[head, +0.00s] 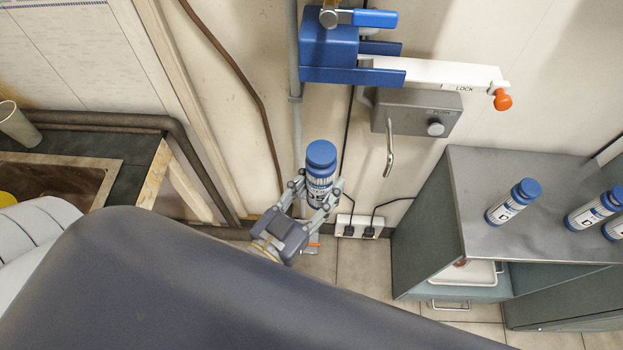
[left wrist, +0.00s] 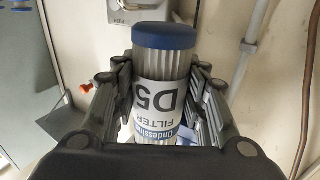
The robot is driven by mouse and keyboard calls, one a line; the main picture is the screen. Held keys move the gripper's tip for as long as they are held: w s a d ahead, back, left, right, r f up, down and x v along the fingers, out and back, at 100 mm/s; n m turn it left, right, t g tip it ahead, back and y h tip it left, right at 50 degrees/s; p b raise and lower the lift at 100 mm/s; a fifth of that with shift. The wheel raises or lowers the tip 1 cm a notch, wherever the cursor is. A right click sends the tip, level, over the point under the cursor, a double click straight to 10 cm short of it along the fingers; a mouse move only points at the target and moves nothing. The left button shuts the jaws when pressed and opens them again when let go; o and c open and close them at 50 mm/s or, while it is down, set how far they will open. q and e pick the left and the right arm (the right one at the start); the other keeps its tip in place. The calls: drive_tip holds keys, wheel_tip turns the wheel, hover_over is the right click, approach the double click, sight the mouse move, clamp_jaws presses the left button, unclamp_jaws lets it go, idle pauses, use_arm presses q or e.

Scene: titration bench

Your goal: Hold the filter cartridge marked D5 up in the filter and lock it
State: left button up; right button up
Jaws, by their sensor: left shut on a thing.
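The filter cartridge D5 (head: 321,165) is a pleated cylinder with a blue cap. My left gripper (head: 318,196) is shut on it and holds it roughly upright, cap up, in the air. The D5 label shows on the cartridge in the left wrist view (left wrist: 165,95), between the fingers of my left gripper (left wrist: 165,92). The filter housing (head: 328,50) is a blue body on the wall, above the cartridge and apart from it. A white lever with an orange knob (head: 502,100) sticks out to the right, marked LOCK. My right gripper is out of view.
A steel-topped cabinet (head: 470,180) at the right bears several similar cartridges (head: 514,201). A grey box (head: 418,112) with a spout (head: 389,155) hangs below the lever. A socket strip (head: 359,226) sits low on the wall. A sink counter (head: 115,150) is at the left.

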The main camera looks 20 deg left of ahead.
use_arm(q)
drive_tip(key=w+a+r+p, duration=0.1)
drive_tip(key=w+a, duration=0.1)
drive_tip(key=w, duration=0.5)
drive_tip(key=w+a+r, duration=0.1)
drive_tip(key=w+a, duration=0.1)
drive_tip(key=w, duration=0.5)
drive_tip(key=shift+w+a+p, duration=0.15)
drive_tip(key=shift+w+p, duration=0.2)
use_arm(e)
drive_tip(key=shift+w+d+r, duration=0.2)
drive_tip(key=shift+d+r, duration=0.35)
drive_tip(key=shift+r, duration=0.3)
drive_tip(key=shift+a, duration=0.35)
use_arm(q)
drive_tip(key=shift+r+p, duration=0.15)
drive_tip(key=shift+p, duration=0.2)
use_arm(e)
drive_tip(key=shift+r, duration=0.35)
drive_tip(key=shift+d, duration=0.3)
use_arm(q)
drive_tip(key=shift+r+p, duration=0.1)
drive_tip(key=shift+p, duration=0.2)
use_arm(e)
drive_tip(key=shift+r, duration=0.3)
